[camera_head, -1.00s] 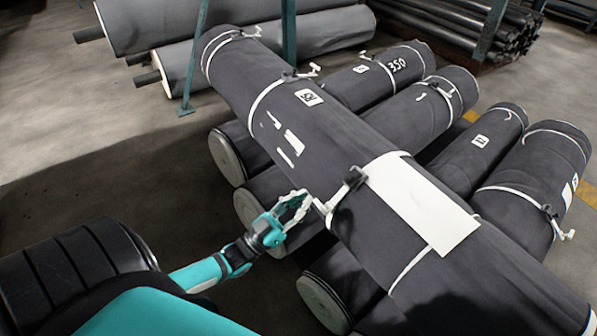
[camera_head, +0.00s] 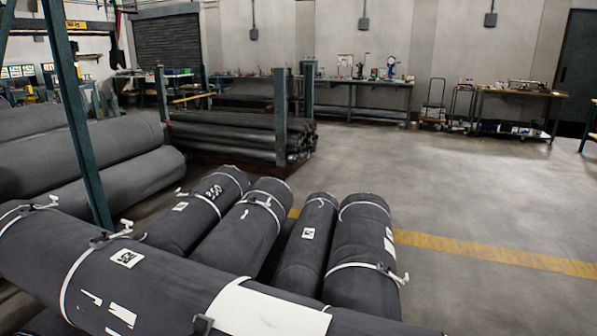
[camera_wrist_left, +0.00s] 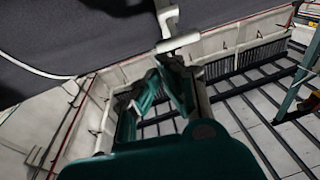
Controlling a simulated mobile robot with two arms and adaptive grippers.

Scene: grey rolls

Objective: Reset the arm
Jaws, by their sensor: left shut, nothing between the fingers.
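My left gripper (camera_wrist_left: 168,70) shows in the left wrist view, with teal fingers shut and nothing between them. Its fingertips point toward a white strap end (camera_wrist_left: 178,42) on a dark grey roll (camera_wrist_left: 90,35) across the top. I cannot tell if they touch. Neither arm shows in the head view. There, a long grey roll (camera_head: 165,283) with white labels and straps lies across the front, over several shorter grey rolls, such as one at the right (camera_head: 355,245). My right gripper is not in view.
More large rolls (camera_head: 75,160) lie at the left behind a teal post (camera_head: 75,120). A rack of dark rods (camera_head: 235,135) stands behind. Workbenches (camera_head: 515,92) line the far wall. The floor (camera_head: 470,200) at the right is open, with a yellow line.

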